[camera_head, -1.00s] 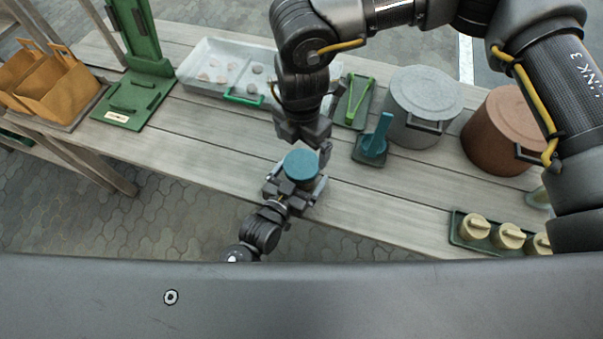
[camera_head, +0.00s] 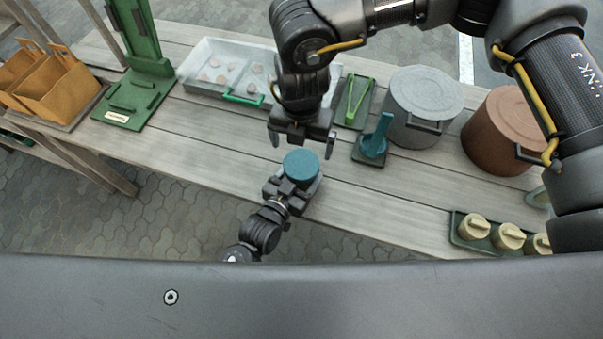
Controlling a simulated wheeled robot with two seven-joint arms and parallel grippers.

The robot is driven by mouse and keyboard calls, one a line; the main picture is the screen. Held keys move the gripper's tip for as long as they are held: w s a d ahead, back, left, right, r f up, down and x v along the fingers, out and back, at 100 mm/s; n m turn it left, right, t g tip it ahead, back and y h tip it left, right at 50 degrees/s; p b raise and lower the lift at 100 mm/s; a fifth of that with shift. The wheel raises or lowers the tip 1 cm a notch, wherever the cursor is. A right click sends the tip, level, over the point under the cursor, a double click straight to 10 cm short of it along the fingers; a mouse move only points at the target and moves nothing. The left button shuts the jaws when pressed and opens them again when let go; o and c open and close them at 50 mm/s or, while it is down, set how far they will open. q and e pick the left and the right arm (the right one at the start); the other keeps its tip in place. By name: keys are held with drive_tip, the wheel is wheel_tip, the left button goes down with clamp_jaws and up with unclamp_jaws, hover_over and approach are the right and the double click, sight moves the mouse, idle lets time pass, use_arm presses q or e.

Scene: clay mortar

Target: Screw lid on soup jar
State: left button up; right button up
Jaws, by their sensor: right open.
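The blue round lid (camera_head: 301,165) sits on top of the soup jar, near the front edge of the table. Only a little of the jar's body shows below the lid; the rest is hidden by my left gripper. My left gripper (camera_head: 297,190) reaches in from below and is closed around the jar under the lid. My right gripper (camera_head: 302,146) is open and empty, pointing down just behind and above the lid, with its fingers spread to the left and right and apart from the lid.
Behind are a clear tray (camera_head: 200,85) with a green handle, green tongs (camera_head: 358,98), a blue ladle on its stand (camera_head: 374,143), a grey pot (camera_head: 428,92) and a brown pot (camera_head: 503,130). Cream-lidded jars (camera_head: 509,236) stand right. The table left of the jar is clear.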

sight(301, 164)
drive_tip(key=n, duration=0.7)
drive_tip(key=shift+n, duration=0.4)
drive_tip(key=n, duration=0.7)
drive_tip(key=shift+n, duration=0.3)
drive_tip(key=n, duration=1.5)
drive_tip(key=shift+n, duration=0.4)
drive_tip(key=shift+f, duration=0.1)
drive_tip(key=shift+f, duration=3.95)
